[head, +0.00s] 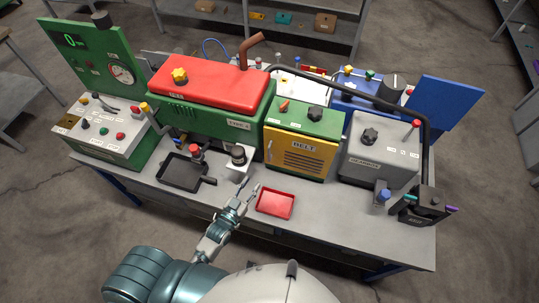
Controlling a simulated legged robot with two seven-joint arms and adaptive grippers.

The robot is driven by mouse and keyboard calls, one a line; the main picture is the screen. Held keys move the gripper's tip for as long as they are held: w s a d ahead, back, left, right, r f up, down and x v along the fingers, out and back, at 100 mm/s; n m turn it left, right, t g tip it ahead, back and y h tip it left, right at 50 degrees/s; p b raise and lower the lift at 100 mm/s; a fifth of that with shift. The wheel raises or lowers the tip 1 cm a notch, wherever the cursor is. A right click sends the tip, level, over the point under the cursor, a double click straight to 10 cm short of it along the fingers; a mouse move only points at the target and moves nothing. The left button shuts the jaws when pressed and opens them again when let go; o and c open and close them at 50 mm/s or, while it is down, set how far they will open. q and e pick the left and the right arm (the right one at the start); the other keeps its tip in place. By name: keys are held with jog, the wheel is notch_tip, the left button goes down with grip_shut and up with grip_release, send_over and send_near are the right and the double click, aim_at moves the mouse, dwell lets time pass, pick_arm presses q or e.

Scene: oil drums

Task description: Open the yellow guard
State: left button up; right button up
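The yellow guard (296,157) is a yellow panel with dark vent slots and a "BELT" label. It forms the front of the green-topped box in the middle of the bench and looks closed. My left gripper (249,186) is over the front of the bench, to the left of and in front of the guard, apart from it. Its two fingers are spread with nothing visible between them. My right gripper is not in view.
A red tray (276,204) lies right of my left gripper, in front of the guard. A black pan (183,173) lies left. A grey gearbox (378,158) stands right of the guard, and a green engine with a red top (215,84) stands left. Front right bench surface is partly clear.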

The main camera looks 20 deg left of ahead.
pick_arm(q)
send_near(269, 156)
jog(key=x, duration=1)
jog(key=shift+w+a+f+p, duration=0.15)
jog(key=shift+a+p, duration=0.1)
jog(key=shift+p, duration=0.1)
jog(key=shift+w+d, duration=0.15)
jog(key=shift+d, duration=0.15)
grip_shut()
jog(key=shift+a, duration=0.2)
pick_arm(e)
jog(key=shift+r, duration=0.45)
